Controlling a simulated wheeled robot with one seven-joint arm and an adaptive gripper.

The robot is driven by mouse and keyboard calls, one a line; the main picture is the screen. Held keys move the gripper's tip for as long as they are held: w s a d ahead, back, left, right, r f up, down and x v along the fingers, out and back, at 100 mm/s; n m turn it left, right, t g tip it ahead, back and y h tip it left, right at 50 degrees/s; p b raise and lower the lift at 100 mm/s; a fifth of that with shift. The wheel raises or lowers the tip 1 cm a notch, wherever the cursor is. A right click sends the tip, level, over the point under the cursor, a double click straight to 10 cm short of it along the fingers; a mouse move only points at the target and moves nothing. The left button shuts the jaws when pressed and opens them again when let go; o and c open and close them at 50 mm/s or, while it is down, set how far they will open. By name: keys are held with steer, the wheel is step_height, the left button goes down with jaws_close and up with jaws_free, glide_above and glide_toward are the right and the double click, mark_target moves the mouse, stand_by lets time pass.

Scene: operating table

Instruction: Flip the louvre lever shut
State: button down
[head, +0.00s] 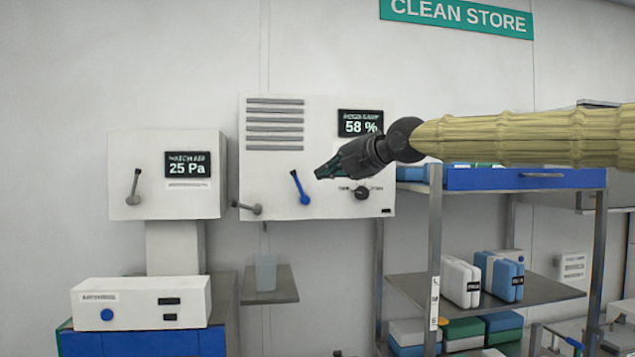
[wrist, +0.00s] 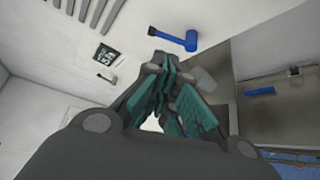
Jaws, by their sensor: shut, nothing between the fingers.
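A white wall cabinet (head: 330,209) has grey louvre slats (head: 275,123) at its upper left. Its blue lever (head: 300,188) sits below the slats, with its dark tip pointing up and slightly left. The blue lever also shows in the wrist view (wrist: 180,39), just above and right of my fingertips. My gripper (head: 318,174) is shut and empty, reaching in from the right beside the lever. In the head view a small gap shows between fingertips and lever; depth is hard to judge. The shut fingers fill the middle of the wrist view (wrist: 162,62).
The cabinet also bears a 58 % display (head: 360,123), a dark knob (head: 361,193) and a grey side lever (head: 247,208). A 25 Pa box (head: 150,150) with a grey lever (head: 133,187) hangs left. A small shelf (head: 270,286) holds a cup. A loaded rack (head: 437,230) stands right.

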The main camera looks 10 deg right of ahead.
steer(key=shift+v, duration=1.15)
